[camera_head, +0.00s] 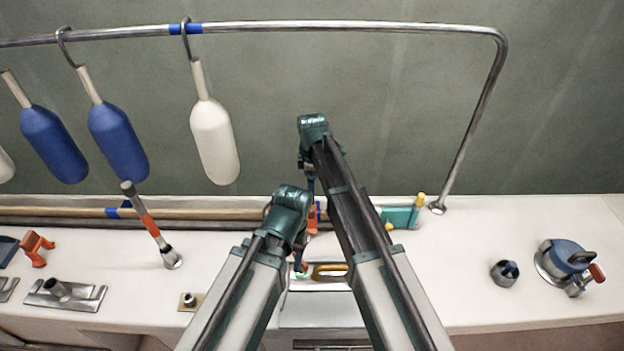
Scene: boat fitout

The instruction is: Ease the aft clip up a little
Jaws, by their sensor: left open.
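A wooden pole (180,214) lies along the back of the white counter, with blue bands on it. A small orange piece, perhaps a clip (313,220), shows at the pole between my two arms, mostly hidden by them. I cannot tell for sure that it is the aft clip. My left gripper (301,266) is open and points down over the counter, in front of the pole and left of a yellow handle (331,270). My right arm reaches farther back, past the pole. Its gripper is mostly hidden behind the arms, near the orange piece.
Blue and white fenders (214,140) hang from a metal rail (350,28). A striped orange post (150,228) stands on the counter (450,270) at left. A teal piece (401,217) lies behind my right arm. A winch (566,262) is at right; the counter before it is clear.

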